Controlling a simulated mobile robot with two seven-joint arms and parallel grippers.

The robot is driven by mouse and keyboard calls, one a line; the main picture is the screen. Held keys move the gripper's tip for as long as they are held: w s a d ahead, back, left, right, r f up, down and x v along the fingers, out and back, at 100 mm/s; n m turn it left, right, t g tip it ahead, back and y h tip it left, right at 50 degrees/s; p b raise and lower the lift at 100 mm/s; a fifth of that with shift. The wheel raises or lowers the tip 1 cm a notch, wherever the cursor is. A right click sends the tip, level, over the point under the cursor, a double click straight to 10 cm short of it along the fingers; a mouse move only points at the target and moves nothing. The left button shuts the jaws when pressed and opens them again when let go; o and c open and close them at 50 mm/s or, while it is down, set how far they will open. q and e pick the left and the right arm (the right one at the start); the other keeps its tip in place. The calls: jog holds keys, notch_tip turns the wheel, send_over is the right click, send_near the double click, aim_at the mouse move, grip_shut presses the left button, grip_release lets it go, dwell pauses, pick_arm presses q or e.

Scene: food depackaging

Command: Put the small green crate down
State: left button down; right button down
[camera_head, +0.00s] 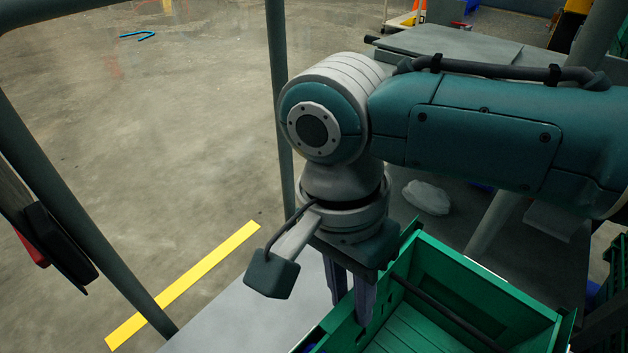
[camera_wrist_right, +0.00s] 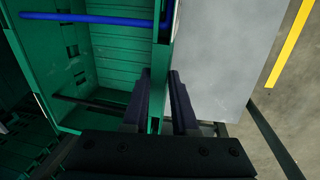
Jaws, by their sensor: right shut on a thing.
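The small green crate (camera_head: 485,290) is at the bottom right of the head view, cut off by the frame's lower edge. It also fills the upper left of the right wrist view (camera_wrist_right: 110,50). My right gripper (camera_head: 351,290) points down and is shut on the crate's side wall, with one finger on each side of it, as the right wrist view shows (camera_wrist_right: 159,105). The part of the crate floor I see is bare. The crate's underside is hidden, so I cannot tell whether it touches a surface. My left gripper is not clearly in view.
A bare grey tabletop (camera_head: 235,318) lies beside the crate, also in the right wrist view (camera_wrist_right: 228,60). A crumpled white thing (camera_head: 427,197) lies behind my right wrist. Grey posts (camera_head: 279,100) stand around the table. A yellow floor stripe (camera_head: 185,285) lies to the left.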

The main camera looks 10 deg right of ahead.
jog(key=c, duration=0.7)
grip_release()
jog(key=shift+f, duration=0.1)
notch_tip(320, 180, up, 12)
jog(key=w+a+p, duration=0.1)
jog(key=w+p, duration=0.1)
jog(key=p, duration=0.3)
jog(key=s+a+f+n+t+y, duration=0.1)
jog(key=s+a+f+n+y, duration=0.25)
jog(key=s+n, duration=0.35)
jog(key=s+d+n+t, duration=0.1)
jog(key=s+d+n, duration=0.1)
jog(key=d, duration=0.2)
jog(key=s+d+r+n+t+h, duration=0.1)
jog(key=s+d+n, duration=0.1)
jog(key=d, duration=0.3)
jog(key=s+d+r+n+t+h, duration=0.1)
jog(key=s+d+n+t, duration=0.1)
jog(key=d, duration=0.3)
jog(key=shift+s+r, duration=0.2)
jog(key=shift+s, duration=0.4)
